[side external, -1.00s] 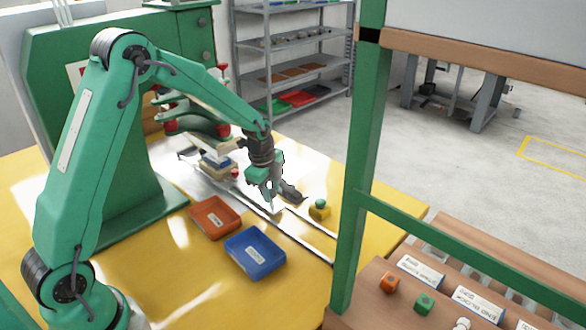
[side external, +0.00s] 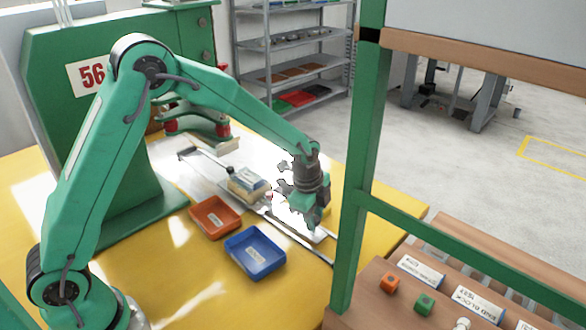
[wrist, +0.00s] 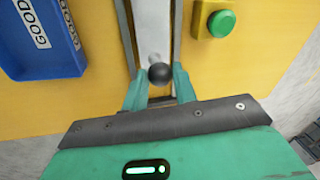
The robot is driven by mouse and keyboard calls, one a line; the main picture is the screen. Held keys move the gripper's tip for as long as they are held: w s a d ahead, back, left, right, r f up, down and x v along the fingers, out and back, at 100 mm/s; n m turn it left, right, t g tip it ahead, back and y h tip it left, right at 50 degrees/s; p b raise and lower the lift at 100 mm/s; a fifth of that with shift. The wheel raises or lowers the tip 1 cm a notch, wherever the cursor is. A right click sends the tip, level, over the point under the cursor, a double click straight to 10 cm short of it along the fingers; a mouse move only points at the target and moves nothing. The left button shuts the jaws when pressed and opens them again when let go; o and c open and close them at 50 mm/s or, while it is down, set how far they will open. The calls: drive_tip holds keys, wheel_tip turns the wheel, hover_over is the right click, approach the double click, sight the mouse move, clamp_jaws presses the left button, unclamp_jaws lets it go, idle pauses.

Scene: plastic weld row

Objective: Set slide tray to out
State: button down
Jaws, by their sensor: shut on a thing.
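The slide tray carries a pale block with a blue-grey top (side external: 248,184) and sits on the rails (side external: 285,232), clear of the press head, in the side external view. My gripper (side external: 308,218) is low over the outer end of the rails. In the wrist view, my gripper (wrist: 160,84) has its two green fingers on either side of a dark ball knob (wrist: 160,72), shut on it. In the side external view my gripper hides the knob.
A green button on a yellow box (wrist: 222,23) stands close beside the rails. A blue bin (side external: 255,252) and an orange bin (side external: 216,217) are on the other side. The green press head (side external: 200,125) is behind. A green post (side external: 353,180) stands at the right.

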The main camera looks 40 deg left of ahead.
drive_tip(key=shift+d, duration=1.05)
drive_tip(key=c, duration=1.1)
unclamp_jaws()
drive_tip(key=shift+r, duration=0.1)
drive_tip(key=shift+s+a+r, duration=0.1)
drive_tip(key=shift+s+r, duration=0.15)
drive_tip(key=shift+r, duration=1)
drive_tip(key=shift+s+a+r, duration=0.1)
drive_tip(key=shift+s+r, duration=0.1)
drive_tip(key=shift+r, duration=1.05)
drive_tip(key=shift+s+r, duration=0.25)
drive_tip(key=shift+r, duration=1)
